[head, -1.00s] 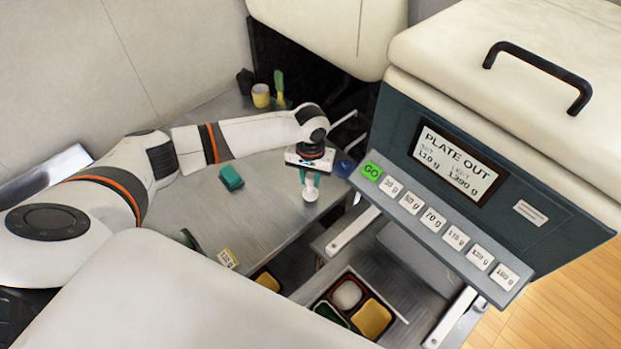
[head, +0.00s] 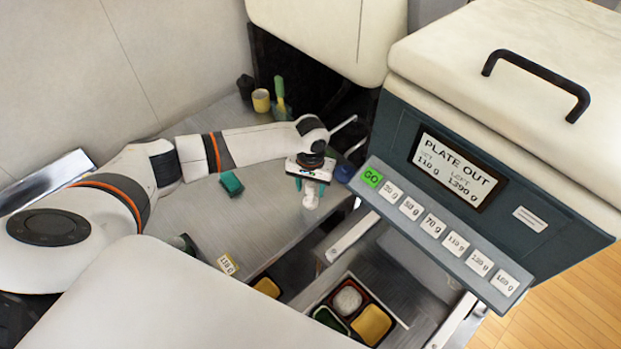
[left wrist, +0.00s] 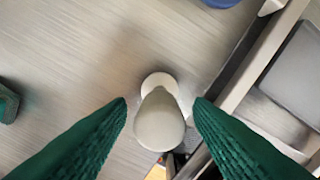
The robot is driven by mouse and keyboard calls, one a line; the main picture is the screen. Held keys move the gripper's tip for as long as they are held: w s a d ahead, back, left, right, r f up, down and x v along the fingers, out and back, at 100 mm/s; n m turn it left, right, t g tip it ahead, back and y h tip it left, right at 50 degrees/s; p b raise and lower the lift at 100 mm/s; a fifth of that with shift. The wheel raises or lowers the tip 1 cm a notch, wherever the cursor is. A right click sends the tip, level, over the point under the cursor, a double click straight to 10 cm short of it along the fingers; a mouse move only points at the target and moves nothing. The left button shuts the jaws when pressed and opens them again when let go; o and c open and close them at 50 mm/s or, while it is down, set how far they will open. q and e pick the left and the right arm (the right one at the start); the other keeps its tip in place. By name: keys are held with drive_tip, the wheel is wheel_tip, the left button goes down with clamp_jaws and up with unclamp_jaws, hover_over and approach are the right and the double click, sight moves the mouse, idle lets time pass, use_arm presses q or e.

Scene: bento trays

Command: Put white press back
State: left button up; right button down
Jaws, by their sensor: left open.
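The white press (head: 311,198) stands on the steel counter, near its right edge. In the left wrist view gaps show between the knob and both green fingertips (left wrist: 160,103), so the press is not clamped. My right gripper is not in view.
A green block (head: 231,183) lies left of the gripper. A yellow cup (head: 261,100) and a green-handled tool (head: 280,92) stand behind. A blue round item (head: 345,173) is close right. The dispenser (head: 500,215) overhangs the right side. A bento tray (head: 338,280) with filled compartments sits lower, in front.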

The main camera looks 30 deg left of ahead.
use_arm(q)
wheel_tip(320, 180, up, 12)
drive_tip(key=b, duration=0.2)
idle(0.5)
